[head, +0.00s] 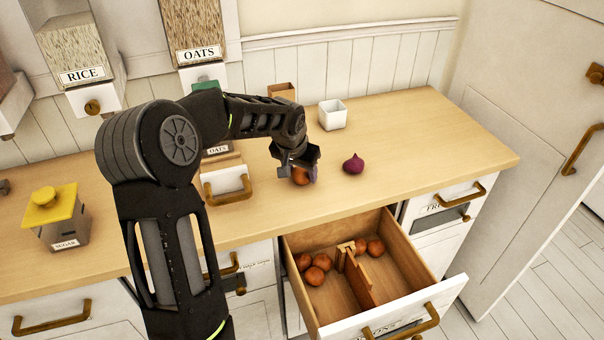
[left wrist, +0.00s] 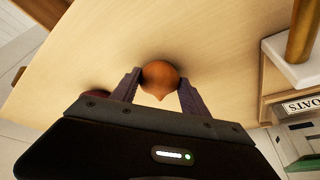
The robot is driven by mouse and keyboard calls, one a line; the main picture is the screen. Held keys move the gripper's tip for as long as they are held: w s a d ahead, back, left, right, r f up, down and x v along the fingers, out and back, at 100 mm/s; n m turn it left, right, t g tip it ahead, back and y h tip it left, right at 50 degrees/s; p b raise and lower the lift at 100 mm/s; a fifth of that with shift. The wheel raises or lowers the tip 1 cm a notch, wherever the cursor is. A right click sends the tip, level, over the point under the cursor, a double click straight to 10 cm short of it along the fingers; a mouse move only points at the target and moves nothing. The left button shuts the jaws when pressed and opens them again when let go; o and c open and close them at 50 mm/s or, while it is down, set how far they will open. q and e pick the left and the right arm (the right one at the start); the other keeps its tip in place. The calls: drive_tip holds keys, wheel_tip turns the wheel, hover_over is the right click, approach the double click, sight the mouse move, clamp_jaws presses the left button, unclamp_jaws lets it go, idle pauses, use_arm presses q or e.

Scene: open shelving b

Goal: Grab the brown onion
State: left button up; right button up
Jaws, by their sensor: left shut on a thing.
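The brown onion (head: 300,176) is on the wooden counter, under my left gripper (head: 299,170). The left wrist view shows the brown onion (left wrist: 160,78) between the two fingertips, its pointed end toward the palm. My left gripper (left wrist: 158,88) is shut on it. Whether the onion is lifted off the counter I cannot tell. A purple onion (head: 353,164) stands on the counter just right of the gripper; in the left wrist view it is partly hidden behind the left finger (left wrist: 97,93). My right gripper is in neither view.
An open drawer (head: 413,262) below the counter holds several brown onions (head: 322,261) and a wooden divider (head: 357,277). A white square pot (head: 332,115) stands behind. The counter's right end is clear.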

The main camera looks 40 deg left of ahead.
sight(301, 170)
use_arm(q)
wheel_tip(301, 170, up, 10)
drive_tip(key=shift+r+b, duration=0.1)
drive_tip(key=shift+b, duration=0.55)
idle(0.3)
